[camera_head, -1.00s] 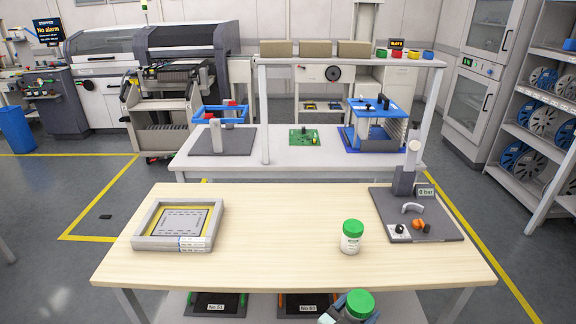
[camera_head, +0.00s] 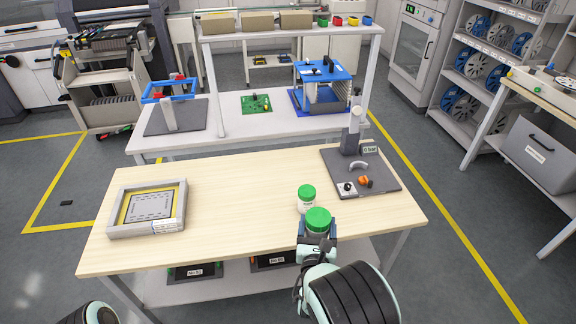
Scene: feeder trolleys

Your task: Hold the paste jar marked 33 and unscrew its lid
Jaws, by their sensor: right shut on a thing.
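A white jar with a green lid (camera_head: 318,219) is held upright in my right gripper (camera_head: 317,238), whose fingers are shut around its body. It shows at the front edge of the wooden table, partly in front of a second jar. That second white jar with a green lid (camera_head: 306,194) stands upright on the table just behind it. I cannot read a number on either jar, and the held jar's lower body is hidden by the gripper. The held jar's lid is on. My left gripper is out of view; only a piece of my left arm shows at the bottom left.
The wooden table (camera_head: 238,198) has free room in its middle. A framed stencil (camera_head: 148,208) lies at its left. A grey plate with a small press (camera_head: 380,180) stands at its right. A white bench (camera_head: 240,126) with fixtures and a shelf is behind.

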